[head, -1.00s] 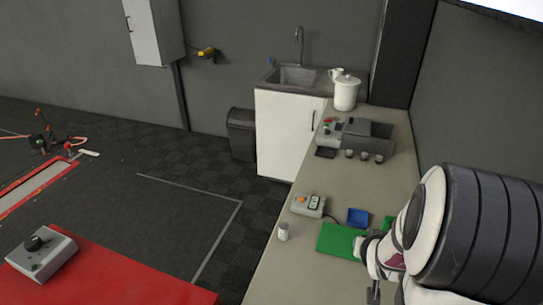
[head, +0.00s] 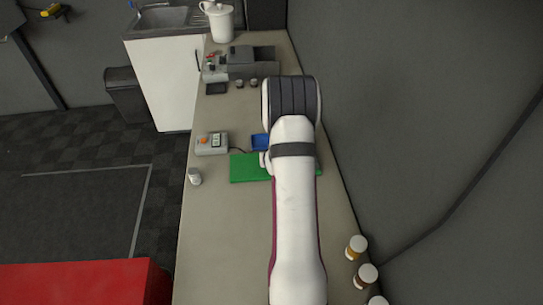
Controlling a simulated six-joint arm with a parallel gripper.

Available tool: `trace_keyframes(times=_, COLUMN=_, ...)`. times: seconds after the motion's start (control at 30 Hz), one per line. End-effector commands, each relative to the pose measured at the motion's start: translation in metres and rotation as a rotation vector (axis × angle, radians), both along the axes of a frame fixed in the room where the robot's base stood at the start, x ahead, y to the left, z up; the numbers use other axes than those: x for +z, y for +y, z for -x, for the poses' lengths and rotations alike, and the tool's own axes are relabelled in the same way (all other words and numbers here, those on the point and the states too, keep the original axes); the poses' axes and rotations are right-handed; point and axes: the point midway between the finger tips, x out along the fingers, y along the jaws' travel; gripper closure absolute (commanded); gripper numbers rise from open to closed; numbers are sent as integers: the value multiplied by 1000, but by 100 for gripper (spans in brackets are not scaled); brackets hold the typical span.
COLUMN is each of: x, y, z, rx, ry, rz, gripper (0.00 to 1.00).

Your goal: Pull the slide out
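I cannot pick out the slide for certain in the head view. A grey machine (head: 248,62) with a dark box-like top and a red part at its left stands toward the back of the bench. A green mat (head: 246,170) lies at mid-bench, with a blue tray (head: 260,142) just behind it. My arm stretches over the bench and covers the middle and right of the mat and part of the tray. Only a small white piece of my wrist shows at the arm's left side; my gripper's fingers are hidden behind the arm.
A grey box with an orange button and display (head: 212,143) and a small white jar (head: 195,176) stand left of the mat. Brown jars with white lids (head: 366,277) stand at the front right by the wall. The bench front left is clear.

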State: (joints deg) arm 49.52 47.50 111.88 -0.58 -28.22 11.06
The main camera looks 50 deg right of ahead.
Motion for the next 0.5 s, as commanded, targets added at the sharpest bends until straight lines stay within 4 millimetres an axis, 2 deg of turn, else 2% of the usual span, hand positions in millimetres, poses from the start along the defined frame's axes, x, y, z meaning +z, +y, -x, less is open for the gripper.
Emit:
trace_keyframes(times=0.33, x=-3, y=-2, z=-2, rx=1, ry=0, rz=0, gripper=45)
trace_keyframes(times=0.5, x=-3, y=-2, z=-2, rx=1, ry=0, rz=0, gripper=76)
